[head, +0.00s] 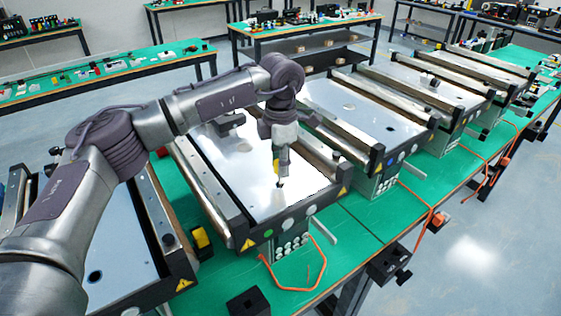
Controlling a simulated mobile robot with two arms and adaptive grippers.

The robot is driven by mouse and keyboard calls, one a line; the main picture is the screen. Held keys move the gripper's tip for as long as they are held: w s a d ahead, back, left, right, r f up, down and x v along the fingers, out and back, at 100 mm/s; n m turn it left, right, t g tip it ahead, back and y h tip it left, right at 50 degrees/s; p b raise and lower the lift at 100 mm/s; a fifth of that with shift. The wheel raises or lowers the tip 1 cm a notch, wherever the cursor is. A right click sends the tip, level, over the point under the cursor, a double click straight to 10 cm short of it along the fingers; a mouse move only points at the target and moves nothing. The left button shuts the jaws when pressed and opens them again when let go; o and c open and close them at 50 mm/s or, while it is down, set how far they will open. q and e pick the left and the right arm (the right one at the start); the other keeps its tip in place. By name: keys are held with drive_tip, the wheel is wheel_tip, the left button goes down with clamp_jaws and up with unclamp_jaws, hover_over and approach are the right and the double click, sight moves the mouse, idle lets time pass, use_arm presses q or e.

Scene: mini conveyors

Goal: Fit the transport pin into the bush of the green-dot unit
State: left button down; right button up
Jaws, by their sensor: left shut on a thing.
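The green-dot unit is the mini conveyor (226,175) in the middle, with a green dot (268,233) on its dark front face. A small round mark on its plate (243,147) may be the bush; it is too small to tell. My left gripper (281,170) points down over the right part of this plate. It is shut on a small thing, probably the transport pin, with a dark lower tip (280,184). The gripper hides most of it, and I cannot tell whether the tip touches the plate. My right gripper is not in view.
Similar conveyors stand at the left (120,262) and right (362,112) on a green table (350,226). Raised side rails flank each plate. An orange cable (309,287) loops in front. A black block (247,303) sits near the front edge.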

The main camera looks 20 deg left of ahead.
use_arm(q)
drive_tip(key=c, duration=0.7)
unclamp_jaws()
drive_tip(key=shift+c, duration=0.2)
drive_tip(key=o, duration=0.5)
drive_tip(key=shift+o, duration=0.2)
drive_tip(key=shift+r, duration=0.15)
drive_tip(key=shift+r+p, duration=1.95)
drive_tip(key=shift+r, duration=1.45)
drive_tip(key=shift+f, duration=0.1)
